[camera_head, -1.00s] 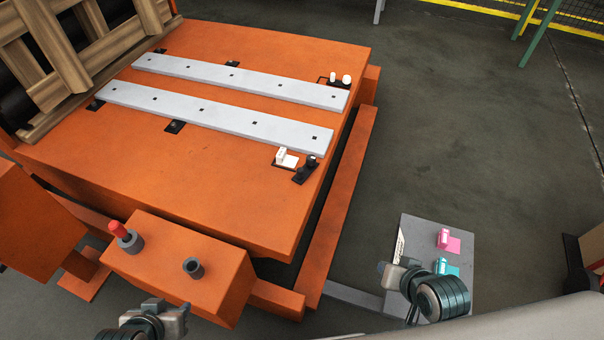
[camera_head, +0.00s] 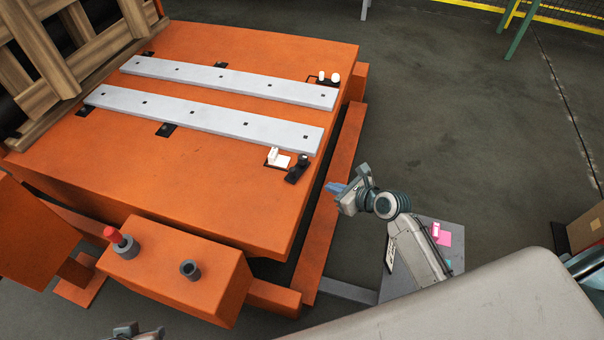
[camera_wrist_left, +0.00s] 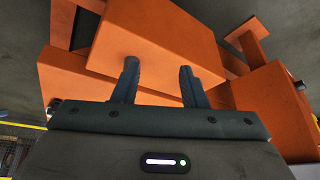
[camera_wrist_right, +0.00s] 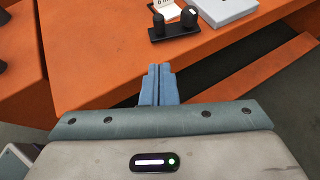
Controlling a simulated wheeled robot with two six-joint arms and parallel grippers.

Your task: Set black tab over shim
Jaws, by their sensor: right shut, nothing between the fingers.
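The black tab (camera_head: 297,168) lies on the orange table near the right end of the front steel strip (camera_head: 200,116). It also shows in the right wrist view (camera_wrist_right: 175,27), with two dark knobs on a flat base. Beside it is a white piece (camera_head: 281,160) with an upright block; I cannot tell whether this is the shim. My right gripper (camera_head: 335,187) is shut and empty, just off the table's right edge, apart from the black tab. Its closed fingertips (camera_wrist_right: 158,68) point toward the tab. My left gripper (camera_wrist_left: 159,80) is open and empty over the orange front box.
A second steel strip (camera_head: 230,80) lies behind, with white pegs (camera_head: 328,79) at its right end. A grey plate (camera_head: 428,226) holds a pink piece (camera_head: 441,235), partly behind my right arm.

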